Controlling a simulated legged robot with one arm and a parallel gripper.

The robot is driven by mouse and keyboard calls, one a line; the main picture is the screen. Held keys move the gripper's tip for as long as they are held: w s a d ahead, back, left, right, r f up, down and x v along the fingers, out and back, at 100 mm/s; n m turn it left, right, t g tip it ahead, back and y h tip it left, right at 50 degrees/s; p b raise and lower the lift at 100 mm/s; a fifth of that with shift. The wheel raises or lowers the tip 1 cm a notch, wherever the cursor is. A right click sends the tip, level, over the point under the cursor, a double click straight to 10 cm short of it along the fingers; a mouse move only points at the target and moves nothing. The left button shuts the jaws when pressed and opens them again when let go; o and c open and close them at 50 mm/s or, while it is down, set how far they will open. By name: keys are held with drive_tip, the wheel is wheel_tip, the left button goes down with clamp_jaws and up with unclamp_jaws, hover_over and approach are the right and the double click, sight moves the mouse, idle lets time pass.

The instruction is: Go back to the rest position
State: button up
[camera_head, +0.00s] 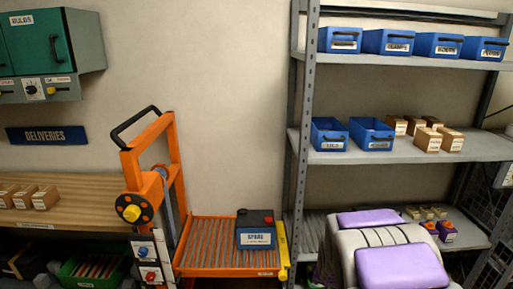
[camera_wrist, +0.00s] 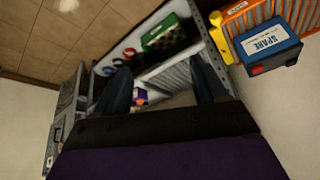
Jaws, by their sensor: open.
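My gripper (camera_wrist: 160,86) shows in the wrist view with its two dark fingers spread apart and nothing between them. It is open and empty. Behind the fingers are the shelf unit's lower part and a purple and white item. In the head view, my own white and purple body parts fill the lower right, in front of the shelf unit (camera_head: 303,150); the fingers cannot be made out there. A blue battery marked SPARE (camera_head: 256,230) sits on the orange roller tray (camera_head: 205,245). It also shows in the wrist view (camera_wrist: 268,45) at the upper right, apart from the gripper.
An orange lift frame (camera_head: 130,165) stands left of the tray, by a wooden bench (camera_head: 85,200) with small boxes. Blue bins (camera_head: 372,134) and cartons (camera_head: 428,139) stand on the shelves. A teal cabinet (camera_head: 35,45) hangs at upper left. Bare wall lies between frame and shelves.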

drive_tip(key=s+a+r+n+g, duration=0.2)
drive_tip(key=s+r, duration=0.2)
drive_tip(key=s, duration=0.8)
drive_tip(key=s+a+r+n+g+y, duration=0.1)
drive_tip(key=s+a+r+g, duration=0.1)
drive_tip(key=s, duration=1)
drive_tip(key=s+a+r+n+g, duration=0.2)
drive_tip(key=s+r, duration=0.4)
drive_tip(key=s, duration=0.6)
drive_tip(key=shift+a+n+y, duration=0.3)
drive_tip(key=shift+a+y, duration=0.1)
drive_tip(key=shift+a, duration=0.4)
